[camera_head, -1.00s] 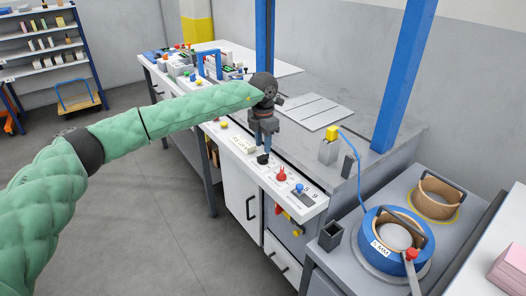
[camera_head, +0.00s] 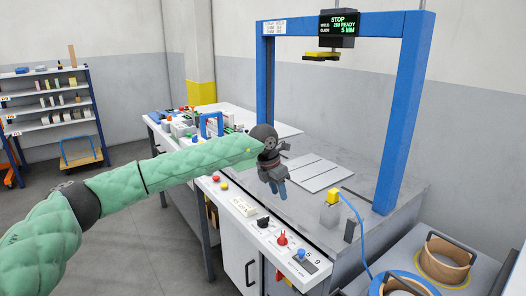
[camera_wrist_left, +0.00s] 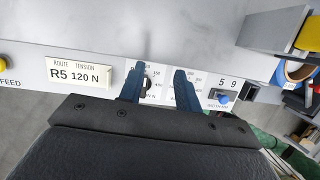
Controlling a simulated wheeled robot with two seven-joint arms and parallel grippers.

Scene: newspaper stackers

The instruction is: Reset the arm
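My left arm, in a green quilted sleeve, reaches in from the left of the head view. Its dark gripper (camera_head: 280,188) hangs with blue fingers pointing down, above the front control panel (camera_head: 245,209) of the bench. In the left wrist view the two blue fingers (camera_wrist_left: 160,72) stand apart with nothing held between them. A black knob (camera_head: 262,222) on the panel lies below the fingertips, apart from them in the head view. It shows partly behind one finger in the left wrist view (camera_wrist_left: 147,82). My right gripper is in neither view.
A blue frame (camera_head: 400,110) with a display (camera_head: 343,28) reading STOP and READY rises over the grey bench. The panel also bears a red knob (camera_head: 282,239) and a blue knob (camera_head: 301,254). Strap rolls (camera_head: 446,259) sit at right. Open floor lies at left.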

